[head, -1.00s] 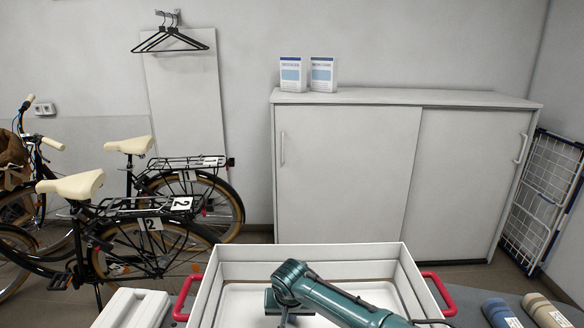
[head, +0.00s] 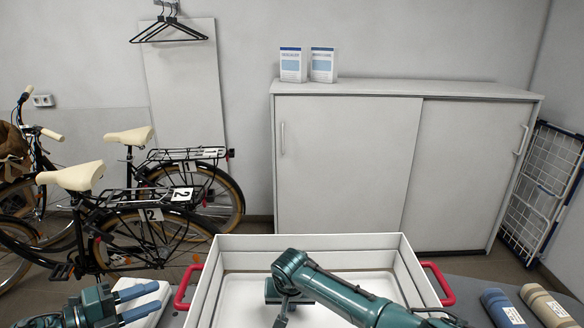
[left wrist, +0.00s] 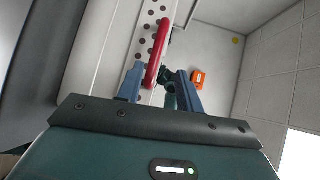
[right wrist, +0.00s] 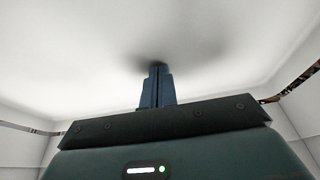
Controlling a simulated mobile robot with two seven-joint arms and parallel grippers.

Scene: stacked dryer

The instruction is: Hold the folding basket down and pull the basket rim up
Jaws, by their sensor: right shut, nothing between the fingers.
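The white folding basket (head: 310,241) stands at the bottom middle of the head view, with a red handle on its left side (head: 187,287) and another on its right (head: 438,284). My left gripper (head: 158,296) is open beside the left handle, fingers pointing toward it. In the left wrist view the red handle (left wrist: 157,52) lies in line with the gap between the open fingers (left wrist: 158,85); I cannot tell whether they touch it. My right gripper (head: 285,295) is inside the basket, pointing down. Its fingers are shut and empty close to the white floor in the right wrist view (right wrist: 157,70); contact is unclear.
A white block-like item (head: 145,308) lies under my left gripper. Rolled blue (head: 502,308) and beige (head: 546,305) bundles lie right of the basket. Behind stand a white cabinet (head: 345,170) and bicycles (head: 150,225). The grey surface between basket and bundles looks clear.

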